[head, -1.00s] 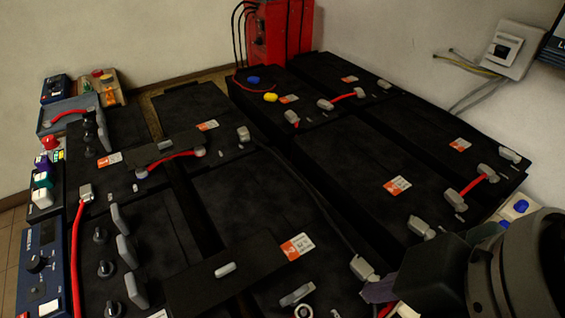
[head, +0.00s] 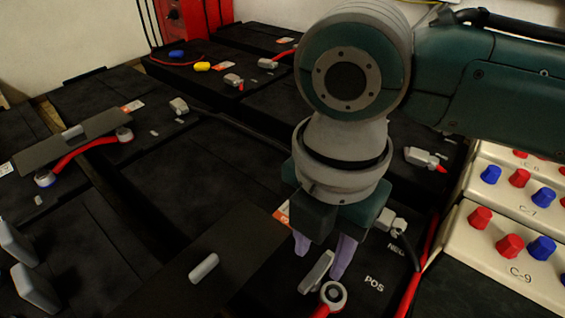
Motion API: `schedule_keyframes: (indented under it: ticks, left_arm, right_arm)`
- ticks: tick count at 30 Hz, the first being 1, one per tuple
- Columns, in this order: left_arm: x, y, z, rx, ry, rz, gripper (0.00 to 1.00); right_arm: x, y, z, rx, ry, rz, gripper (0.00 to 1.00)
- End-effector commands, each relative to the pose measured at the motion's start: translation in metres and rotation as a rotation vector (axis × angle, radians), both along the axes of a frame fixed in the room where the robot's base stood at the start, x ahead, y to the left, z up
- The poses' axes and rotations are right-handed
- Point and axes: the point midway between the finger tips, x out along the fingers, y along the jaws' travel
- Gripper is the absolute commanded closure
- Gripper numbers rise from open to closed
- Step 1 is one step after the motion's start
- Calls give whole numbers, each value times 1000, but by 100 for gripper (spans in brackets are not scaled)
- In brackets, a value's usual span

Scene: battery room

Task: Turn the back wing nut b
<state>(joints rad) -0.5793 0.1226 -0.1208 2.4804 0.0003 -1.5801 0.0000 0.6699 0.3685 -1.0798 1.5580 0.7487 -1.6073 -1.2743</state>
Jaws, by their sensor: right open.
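Several small grey wing-shaped pieces show; no letter b is readable, so I cannot tell which is the back wing nut b. One grey wing piece (head: 317,271) lies near the POS marking, beside a ring terminal (head: 333,294) on a red cable. My right gripper (head: 322,254) comes down from above, its two purple fingers open and apart around the top end of that piece; I cannot tell whether they touch it. Another grey piece (head: 204,268) sits on a black bar in front. A third (head: 71,131) sits on a bar at the back left. My left gripper is out of view.
Black batteries (head: 200,180) fill the floor area. Cream boxes (head: 505,260) with red and blue knobs stand at the right. A red cabinet (head: 185,22) stands at the back. Upright grey levers (head: 35,290) rise at the left edge. Red cables (head: 80,152) cross some batteries.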

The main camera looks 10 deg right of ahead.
Motion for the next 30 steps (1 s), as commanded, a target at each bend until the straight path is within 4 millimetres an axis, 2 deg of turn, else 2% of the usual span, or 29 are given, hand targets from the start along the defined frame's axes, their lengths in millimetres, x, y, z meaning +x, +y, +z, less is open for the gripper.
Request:
schedule_keyframes:
  ticks: [1,6,17,27,29,30]
  left_arm:
    - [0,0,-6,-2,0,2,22]
    - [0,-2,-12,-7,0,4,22]
    - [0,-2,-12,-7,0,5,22]
    - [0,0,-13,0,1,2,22]
    - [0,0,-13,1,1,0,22]
    - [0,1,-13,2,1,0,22]
  right_arm:
    - [-1,0,-12,0,2,-1,55]
    - [0,0,-32,-1,1,0,55]
    - [0,1,-36,1,-2,0,55]
    - [0,1,-36,1,-2,0,93]
    - [0,1,-36,1,-2,0,100]
    - [0,1,-36,1,-2,0,100]
